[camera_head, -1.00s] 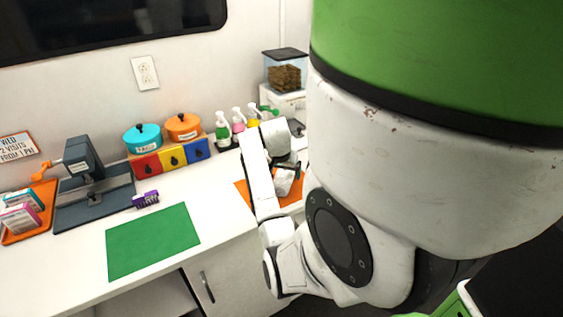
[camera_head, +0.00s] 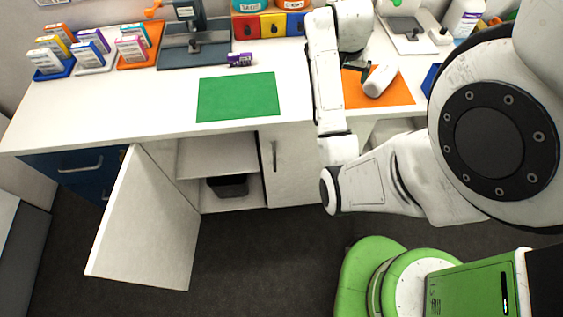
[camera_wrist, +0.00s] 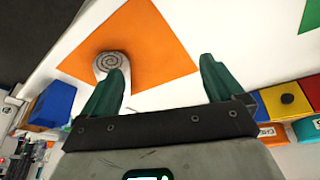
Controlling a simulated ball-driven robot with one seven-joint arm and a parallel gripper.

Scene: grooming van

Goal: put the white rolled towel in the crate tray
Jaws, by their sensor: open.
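The white rolled towel (camera_head: 380,81) lies on the orange mat on the counter. In the wrist view its spiral end (camera_wrist: 110,65) shows just beyond the left fingertip. My gripper (camera_wrist: 160,72) is open, with nothing between its two green fingers. In the head view my gripper (camera_head: 356,68) is over the orange mat, just left of the towel and close to it; I cannot tell whether they touch. I cannot make out a crate tray for certain in either view.
The orange mat (camera_head: 405,98) and a green mat (camera_head: 238,97) lie flat on the white counter (camera_head: 130,112). A cabinet door (camera_head: 145,225) hangs open below, with a dark bin (camera_head: 229,186) inside. A blue object (camera_wrist: 52,104) stands near the orange mat. Several small boxes stand at the far left.

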